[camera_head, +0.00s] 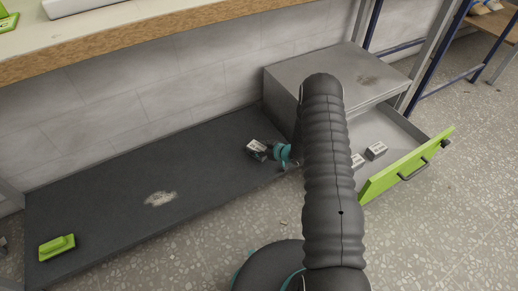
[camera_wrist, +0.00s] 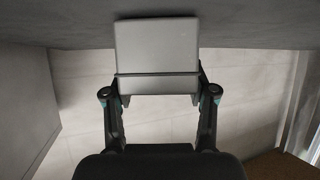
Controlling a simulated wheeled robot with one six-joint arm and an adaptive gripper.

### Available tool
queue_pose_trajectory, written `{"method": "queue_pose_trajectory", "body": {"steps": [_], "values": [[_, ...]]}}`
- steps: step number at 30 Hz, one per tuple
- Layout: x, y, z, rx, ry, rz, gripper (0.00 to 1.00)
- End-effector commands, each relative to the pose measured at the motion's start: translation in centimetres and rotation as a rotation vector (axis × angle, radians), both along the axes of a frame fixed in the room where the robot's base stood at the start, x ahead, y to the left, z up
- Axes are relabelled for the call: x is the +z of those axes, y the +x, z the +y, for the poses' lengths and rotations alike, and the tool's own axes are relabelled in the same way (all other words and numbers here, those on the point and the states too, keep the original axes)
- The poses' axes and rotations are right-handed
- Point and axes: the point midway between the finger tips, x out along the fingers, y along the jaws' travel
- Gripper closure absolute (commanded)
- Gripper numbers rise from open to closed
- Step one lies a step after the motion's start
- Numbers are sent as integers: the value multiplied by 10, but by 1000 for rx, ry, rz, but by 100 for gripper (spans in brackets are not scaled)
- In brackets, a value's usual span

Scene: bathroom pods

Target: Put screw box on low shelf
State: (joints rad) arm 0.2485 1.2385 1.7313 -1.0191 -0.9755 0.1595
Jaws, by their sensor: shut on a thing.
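The screw box (camera_head: 256,145) is a small pale box with dark marking, held over the right part of the dark low shelf (camera_head: 110,190). My gripper (camera_head: 268,151) is shut on it. In the wrist view the box (camera_wrist: 155,50) shows as a plain grey block between the two fingers of my gripper (camera_wrist: 158,88). Its far end meets the dark grey surface at the top of that view; I cannot tell whether it touches. My arm hides part of the shelf's right end and the drawer's left side.
An open drawer (camera_head: 384,168) with a green front (camera_head: 405,168) holds small boxes (camera_head: 376,150) under a grey cabinet (camera_head: 335,70). A green object (camera_head: 57,247) lies at the shelf's left end. The shelf's middle is clear apart from a pale worn patch. A wooden worktop (camera_head: 130,38) overhangs the back.

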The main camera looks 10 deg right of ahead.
Motion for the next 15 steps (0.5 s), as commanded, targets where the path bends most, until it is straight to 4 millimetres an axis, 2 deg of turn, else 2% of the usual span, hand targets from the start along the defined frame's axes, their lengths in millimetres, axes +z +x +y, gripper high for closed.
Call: {"method": "queue_pose_trajectory", "body": {"steps": [10,11,13,15], "values": [[-3,0,0,0,0,-1,89],[-2,0,0,0,-1,-1,36],[-2,0,0,0,-1,-1,18],[-2,0,0,0,-1,-1,18]]}}
